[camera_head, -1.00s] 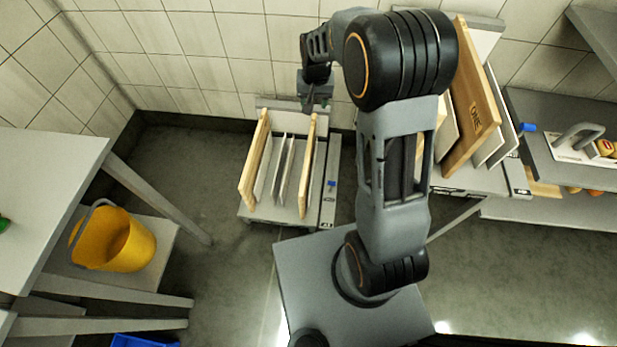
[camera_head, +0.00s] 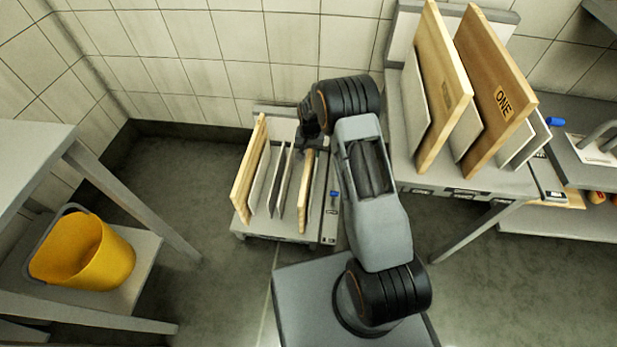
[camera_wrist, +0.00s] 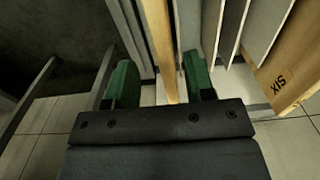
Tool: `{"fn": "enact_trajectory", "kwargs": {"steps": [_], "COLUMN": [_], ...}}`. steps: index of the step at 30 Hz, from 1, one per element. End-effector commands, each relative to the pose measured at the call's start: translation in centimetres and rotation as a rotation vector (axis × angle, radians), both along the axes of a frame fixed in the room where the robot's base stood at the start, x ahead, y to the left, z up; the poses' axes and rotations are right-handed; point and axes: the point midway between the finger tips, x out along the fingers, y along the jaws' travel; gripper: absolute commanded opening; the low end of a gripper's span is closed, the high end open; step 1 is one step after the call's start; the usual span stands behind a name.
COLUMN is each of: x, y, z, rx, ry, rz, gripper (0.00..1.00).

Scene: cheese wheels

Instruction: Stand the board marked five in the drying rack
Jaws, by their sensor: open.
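A low rack (camera_head: 262,230) on the left holds several upright boards. Its rightmost pale wooden board (camera_head: 305,190) stands under my gripper (camera_head: 310,132). In the wrist view, my gripper (camera_wrist: 160,82) is open, with green fingers on either side of the edge of this wooden board (camera_wrist: 158,30); the fingers look apart from it. No mark shows on this board. A wooden board marked SIX (camera_wrist: 285,75) stands at the right of the wrist view. A taller rack (camera_head: 455,180) holds a board marked ONE (camera_head: 487,90). No mark reading five is legible.
Grey and white boards (camera_head: 272,185) stand close beside the pale board in the low rack. A yellow bucket (camera_head: 85,255) sits on a shelf at the left. A sink counter (camera_head: 590,150) is at the far right. Open floor (camera_head: 180,170) lies left of the low rack.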

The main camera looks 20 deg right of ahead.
Motion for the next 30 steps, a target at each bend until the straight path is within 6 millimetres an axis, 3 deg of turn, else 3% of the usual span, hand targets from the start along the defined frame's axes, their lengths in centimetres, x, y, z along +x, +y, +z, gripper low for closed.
{"fn": "enact_trajectory", "kwargs": {"steps": [8,19,27,30], "x": [0.0,0.2,0.2,0.2], "y": [0.1,0.4,0.4,0.4], "z": [-1.3,-5.7,-5.9,-5.9], "rx": [0.0,0.0,0.0,0.0], "ry": [0.001,0.0,0.0,0.0], "rz": [0.001,0.001,0.001,0.001], "gripper": [0.49,0.49,0.49,0.4]}}
